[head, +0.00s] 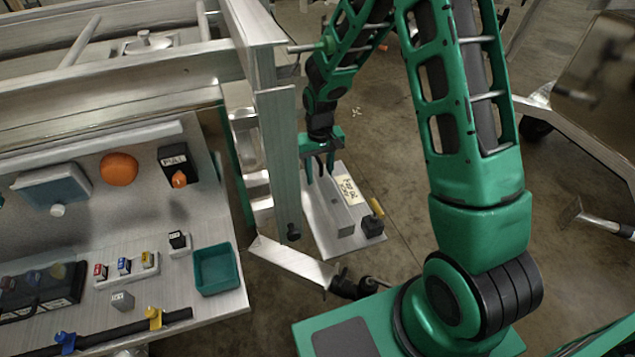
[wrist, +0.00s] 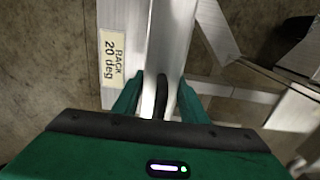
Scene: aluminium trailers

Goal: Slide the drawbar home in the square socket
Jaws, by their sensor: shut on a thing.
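My gripper (head: 318,172) points down at a pale metal bar (head: 338,208) on a metal plate in the middle of the head view. This bar seems to be the drawbar. In the wrist view my gripper (wrist: 160,100) has a green finger on each side of the silver bar (wrist: 170,45), shut on it. A dark strip lies between the fingers. The bar runs up out of the top of the wrist view, and its far end is hidden there. I cannot make out the square socket for sure in either view.
The plate (head: 318,228) carries a "RACK 20 deg" label (head: 347,190) and a dark block with a yellow lever (head: 374,220). A metal trailer post (head: 278,165) stands close left of my gripper. A workbench (head: 140,210) with a teal bin (head: 216,270) fills the left. Floor is clear behind the plate.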

